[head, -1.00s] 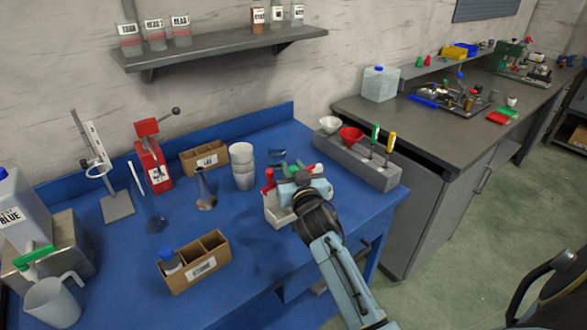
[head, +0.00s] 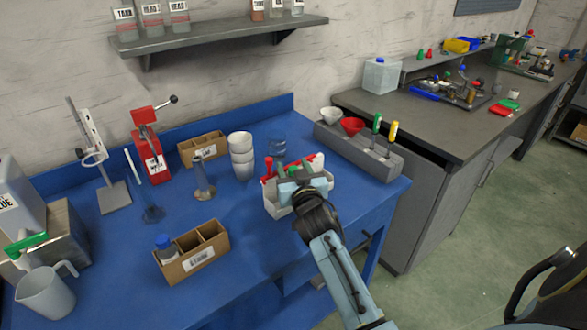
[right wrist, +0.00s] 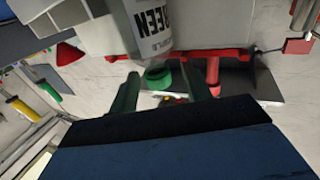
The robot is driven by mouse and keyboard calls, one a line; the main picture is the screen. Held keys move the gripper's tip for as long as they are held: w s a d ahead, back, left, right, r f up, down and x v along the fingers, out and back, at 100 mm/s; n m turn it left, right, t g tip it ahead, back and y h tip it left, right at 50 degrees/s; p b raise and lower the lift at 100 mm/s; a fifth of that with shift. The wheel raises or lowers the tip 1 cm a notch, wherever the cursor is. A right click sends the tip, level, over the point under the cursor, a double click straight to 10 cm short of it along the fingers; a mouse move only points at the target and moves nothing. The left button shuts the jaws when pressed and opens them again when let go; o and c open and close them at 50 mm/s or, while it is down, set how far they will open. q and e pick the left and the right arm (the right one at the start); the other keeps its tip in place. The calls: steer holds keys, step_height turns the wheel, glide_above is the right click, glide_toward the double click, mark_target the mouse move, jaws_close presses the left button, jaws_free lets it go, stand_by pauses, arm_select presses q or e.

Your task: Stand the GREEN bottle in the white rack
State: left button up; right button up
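The white rack (head: 276,207) stands near the right front of the blue table, partly hidden by my right gripper. It also shows in the right wrist view (right wrist: 90,38). The bottle labelled GREEN (right wrist: 151,28) has a pale body and a green cap (right wrist: 158,76). My right gripper (head: 294,172) is over the rack. In the right wrist view its fingers (right wrist: 160,80) stand apart on either side of the cap, with gaps showing. I cannot tell whether the bottle's base is seated. My left gripper is out of view.
Red-topped parts (head: 268,166) stand close by the right gripper. A grey holder (head: 372,164) with funnels and screwdrivers stands behind right.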

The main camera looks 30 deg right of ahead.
steer(key=v, duration=1.3)
steer(key=shift+s+p, duration=0.15)
steer(key=shift+p, duration=0.2)
